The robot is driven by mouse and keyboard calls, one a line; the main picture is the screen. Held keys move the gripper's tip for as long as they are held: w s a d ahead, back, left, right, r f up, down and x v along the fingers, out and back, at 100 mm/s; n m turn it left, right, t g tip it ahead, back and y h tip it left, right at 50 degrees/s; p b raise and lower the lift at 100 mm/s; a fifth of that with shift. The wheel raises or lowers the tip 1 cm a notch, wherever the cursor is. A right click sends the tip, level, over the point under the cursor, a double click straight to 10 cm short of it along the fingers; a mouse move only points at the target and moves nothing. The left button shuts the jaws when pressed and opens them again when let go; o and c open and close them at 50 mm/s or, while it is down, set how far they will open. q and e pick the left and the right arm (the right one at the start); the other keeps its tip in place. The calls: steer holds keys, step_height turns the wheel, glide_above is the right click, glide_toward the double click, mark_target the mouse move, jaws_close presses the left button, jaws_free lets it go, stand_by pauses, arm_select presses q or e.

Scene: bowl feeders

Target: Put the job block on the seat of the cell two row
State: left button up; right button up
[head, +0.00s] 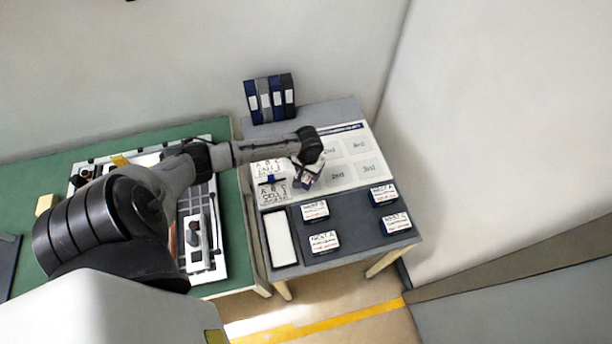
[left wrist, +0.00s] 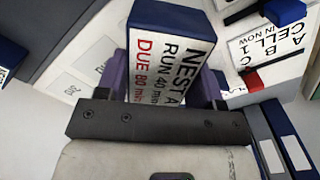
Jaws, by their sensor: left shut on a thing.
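My left gripper (head: 303,172) is shut on a job block, held over the left part of the white board (head: 345,190). In the left wrist view the held block (left wrist: 172,50) is dark blue with a white face reading NEST A, RUN 40 min, DUE 80 min. It sits between the purple fingers and looks tilted. The cell two label (head: 274,192) lies at the board's lower left, below the cell one label (head: 267,166). The lower row shows 2nd and 3rd seats to the right; its first seat is hidden behind the gripper and block. My right gripper is not in view.
Several labelled blocks, including a front-left one (head: 323,242) and a front-right one (head: 396,222), stand on the grey table in front of the board. A white tray (head: 280,238) lies at front left. Binders (head: 269,98) stand behind. The board's right side is clear.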

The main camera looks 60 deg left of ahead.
mark_target(306, 176)
arm_select(q)
steer(key=shift+s+a+f, duration=0.15)
steer(key=shift+a+f, duration=0.1)
steer(key=shift+a, duration=0.2)
steer(key=shift+f+b, duration=0.3)
steer(key=shift+f, duration=1.75)
steer(key=shift+f, duration=0.1)
steer(key=o, duration=1)
